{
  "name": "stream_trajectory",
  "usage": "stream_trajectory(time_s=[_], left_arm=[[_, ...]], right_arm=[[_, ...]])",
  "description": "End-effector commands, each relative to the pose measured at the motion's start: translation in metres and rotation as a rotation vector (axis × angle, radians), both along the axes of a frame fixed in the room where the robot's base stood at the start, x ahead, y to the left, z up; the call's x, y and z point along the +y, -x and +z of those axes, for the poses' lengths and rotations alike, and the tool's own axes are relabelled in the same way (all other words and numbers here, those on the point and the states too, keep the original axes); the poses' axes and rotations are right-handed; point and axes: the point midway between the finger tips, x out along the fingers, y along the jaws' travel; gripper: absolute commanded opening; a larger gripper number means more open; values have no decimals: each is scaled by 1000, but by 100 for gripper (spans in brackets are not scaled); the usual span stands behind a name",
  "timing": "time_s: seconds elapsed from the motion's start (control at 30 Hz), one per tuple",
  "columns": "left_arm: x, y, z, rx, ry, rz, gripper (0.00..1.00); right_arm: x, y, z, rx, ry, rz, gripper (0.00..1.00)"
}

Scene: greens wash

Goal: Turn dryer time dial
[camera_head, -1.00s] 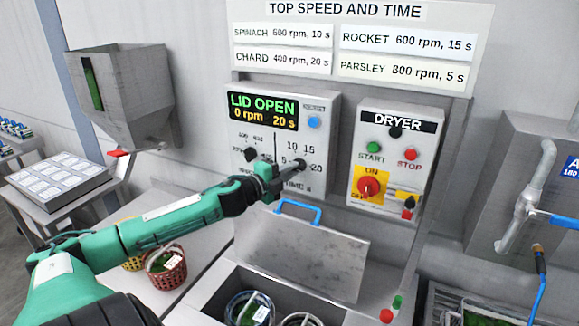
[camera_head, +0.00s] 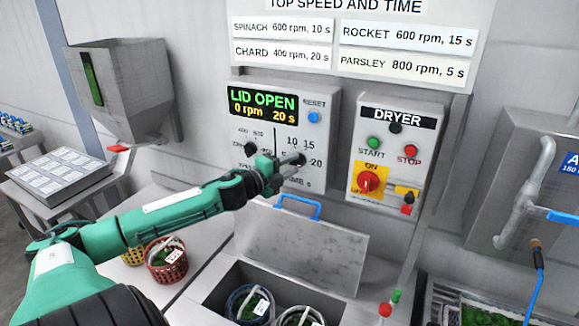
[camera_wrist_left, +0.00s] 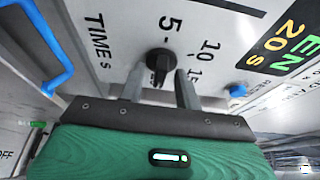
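The black time dial (camera_wrist_left: 159,61) is on the dryer control panel (camera_head: 235,158), beside the "TIME s" label and the 5, 10, 15 and 20 marks. My left gripper (camera_head: 293,161) is at this dial in the head view and partly covers it. In the left wrist view, the two fingers of my left gripper (camera_wrist_left: 159,78) are spread either side of the knob, with a gap visible on the right. I cannot tell whether the left finger touches it. The display (camera_head: 262,106) reads "LID OPEN", "0 rpm", "20 s". My right gripper is not in view.
The speed dial (camera_head: 250,149) is just left of my gripper. The raised lid (camera_head: 300,250) with its blue handle (camera_head: 298,206) is below. The DRYER box (camera_head: 393,160) with its start and stop buttons is to the right. A chart (camera_head: 355,45) above lists chard at 400 rpm, 20 s.

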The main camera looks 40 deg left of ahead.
Motion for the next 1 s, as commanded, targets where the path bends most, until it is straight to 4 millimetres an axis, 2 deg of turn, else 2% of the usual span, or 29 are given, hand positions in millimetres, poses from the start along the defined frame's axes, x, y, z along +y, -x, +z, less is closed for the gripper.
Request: stream_trajectory(time_s=[0.27,1.0], left_arm=[[1,6,-2,2,2,0,34],[6,66,-2,2,3,1,34]], right_arm=[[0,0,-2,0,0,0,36],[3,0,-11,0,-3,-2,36]])
